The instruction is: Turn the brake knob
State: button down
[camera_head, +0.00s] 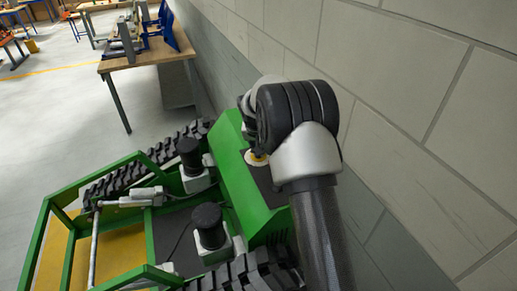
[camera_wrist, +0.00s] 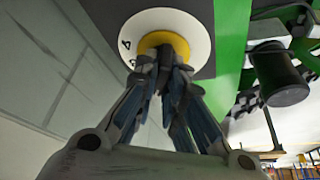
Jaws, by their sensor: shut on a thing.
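In the head view a small part of the dial (camera_head: 252,158) shows on the green carrier housing (camera_head: 237,180), beside my arm. My arm hides the gripper there.
The green tracked carrier (camera_head: 45,225) has black rubber tracks (camera_head: 130,175) and dark cylindrical motors (camera_head: 209,222). A block wall (camera_head: 420,120) runs close along the right. A wooden workbench (camera_head: 150,57) stands behind, with open grey floor to the left.

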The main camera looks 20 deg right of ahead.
jog(key=shift+m+h+b, duration=0.3)
jog(key=shift+m+b, duration=0.15)
jog(key=shift+m, duration=0.45)
jog(key=c, duration=1.7)
grip_release()
jog(key=v, duration=1.2)
jog(key=shift+w+a, duration=0.1)
jog(key=shift+w, duration=0.05)
